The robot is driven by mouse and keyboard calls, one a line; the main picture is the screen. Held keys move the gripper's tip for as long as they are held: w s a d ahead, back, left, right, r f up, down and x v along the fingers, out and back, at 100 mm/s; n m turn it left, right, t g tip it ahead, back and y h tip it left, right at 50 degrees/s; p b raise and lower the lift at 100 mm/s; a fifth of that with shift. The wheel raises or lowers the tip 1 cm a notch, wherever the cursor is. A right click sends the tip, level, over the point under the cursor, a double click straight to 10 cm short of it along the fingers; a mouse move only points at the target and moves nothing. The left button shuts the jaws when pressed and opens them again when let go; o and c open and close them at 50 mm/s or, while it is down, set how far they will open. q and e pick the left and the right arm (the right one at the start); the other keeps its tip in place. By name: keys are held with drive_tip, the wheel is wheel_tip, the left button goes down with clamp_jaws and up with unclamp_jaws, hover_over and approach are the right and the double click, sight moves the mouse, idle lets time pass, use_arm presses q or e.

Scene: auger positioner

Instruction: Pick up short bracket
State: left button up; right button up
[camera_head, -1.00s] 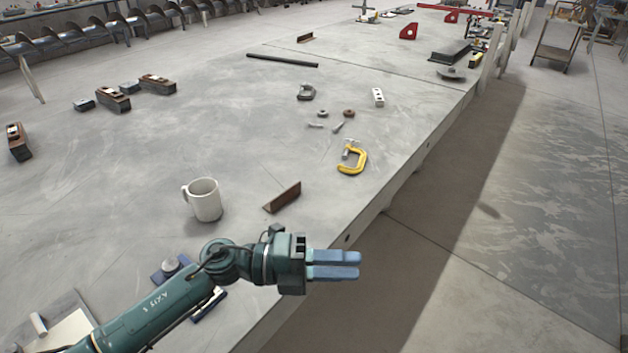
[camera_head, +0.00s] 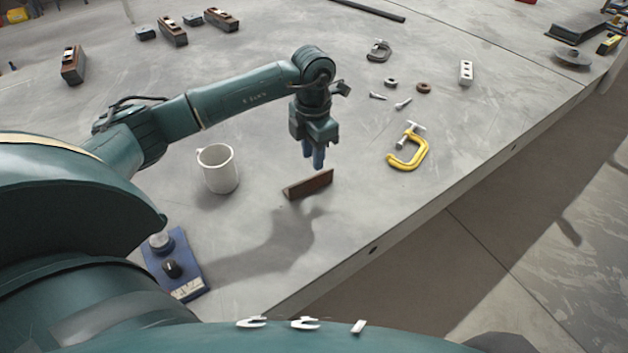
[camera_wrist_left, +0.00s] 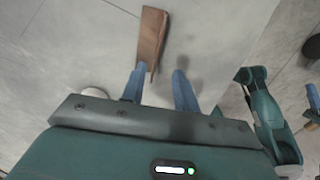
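The short bracket (camera_head: 308,184) is a rusty brown angle piece on the grey table, right of the white mug. My left gripper (camera_head: 314,160) points down just above and behind it in the head view. In the left wrist view the gripper (camera_wrist_left: 161,82) is open and empty, its blue fingers apart. The bracket (camera_wrist_left: 152,38) shows there beyond the left finger, overlapping that fingertip in the picture; I cannot tell whether they touch. A blue finger-like piece, seemingly of my right gripper, is cut off at the right edge of the wrist view.
A white mug (camera_head: 218,168) stands left of the bracket. A yellow clamp (camera_head: 408,152) lies to the right, with bolts and a brown ring (camera_head: 423,88) behind it. A blue control box (camera_head: 174,264) sits front left. The table's edge runs along the right.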

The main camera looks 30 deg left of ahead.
sight(312, 178)
use_arm(q)
wheel_tip(312, 178, down, 4)
drive_tip(key=shift+r, duration=0.2)
drive_tip(key=shift+a+f+p, duration=0.15)
drive_tip(key=shift+f+p, duration=0.1)
drive_tip(key=shift+f, duration=1.15)
drive_tip(key=shift+a+f+p, duration=0.1)
drive_tip(key=shift+f+p, duration=0.15)
drive_tip(key=shift+f, duration=1.1)
drive_tip(key=shift+c, duration=0.2)
clamp_jaws()
drive_tip(key=shift+r, duration=0.1)
